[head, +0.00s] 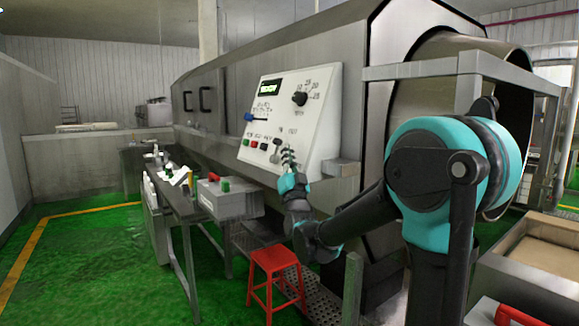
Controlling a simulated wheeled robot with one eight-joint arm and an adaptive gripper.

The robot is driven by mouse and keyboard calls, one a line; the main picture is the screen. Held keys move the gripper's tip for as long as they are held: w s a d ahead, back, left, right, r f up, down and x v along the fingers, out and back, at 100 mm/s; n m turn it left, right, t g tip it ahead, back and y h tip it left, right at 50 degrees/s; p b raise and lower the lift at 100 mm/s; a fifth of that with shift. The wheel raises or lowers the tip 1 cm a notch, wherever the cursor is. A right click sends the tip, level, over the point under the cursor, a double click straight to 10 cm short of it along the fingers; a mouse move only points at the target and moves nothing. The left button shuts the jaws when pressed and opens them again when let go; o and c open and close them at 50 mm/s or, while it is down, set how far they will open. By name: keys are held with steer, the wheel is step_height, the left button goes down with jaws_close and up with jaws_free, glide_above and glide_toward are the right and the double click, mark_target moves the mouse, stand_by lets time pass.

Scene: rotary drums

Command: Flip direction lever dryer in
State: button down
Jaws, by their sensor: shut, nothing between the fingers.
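The dryer's white control panel (310,110) is on the side of the big steel drum machine. A blue-tipped lever (250,117) sticks out at the panel's left. A small grey lever (277,142) is low on the right of the panel, under small labels too blurred to read. I cannot tell from the lettering which is the direction lever. My gripper (288,157) is shut and empty at the panel's lower edge, just right of the grey lever. Whether it touches the lever or panel cannot be told. My forearm hides the area behind it.
A red stool (274,262) is below my gripper. Green floor (110,265) is open at left.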

mark_target(279, 141)
steer(key=shift+w+a+r, duration=0.1)
steer(key=shift+w+a, duration=0.25)
steer(key=shift+w, duration=0.3)
steer(key=shift+w+a+r, duration=0.1)
steer(key=shift+w+a, duration=0.25)
steer(key=shift+w, duration=0.25)
steer(key=shift+w+a, duration=0.35)
steer(key=shift+w, duration=0.3)
steer(key=shift+w+r+n+g+y, duration=0.3)
steer(key=shift+r+n+g+y, duration=0.2)
steer(key=shift+n+g+y, duration=0.5)
steer(key=shift+w+r+g+y, duration=0.25)
steer(key=shift+g+y, duration=0.15)
steer(key=shift+g, duration=0.3)
steer(key=shift+w+a+r+n, duration=0.1)
steer(key=shift+w+n, duration=0.05)
steer(key=shift+n, duration=0.25)
steer(key=shift+x, duration=1)
steer(key=shift+w+r+n+g+y, duration=0.2)
steer(key=shift+w+n+g+y, duration=0.15)
steer(key=shift+g, duration=0.55)
steer(key=shift+w+a+r, duration=0.2)
steer(key=shift+w+a, duration=0.35)
steer(key=shift+w, duration=0.25)
steer(key=shift+r, duration=0.1)
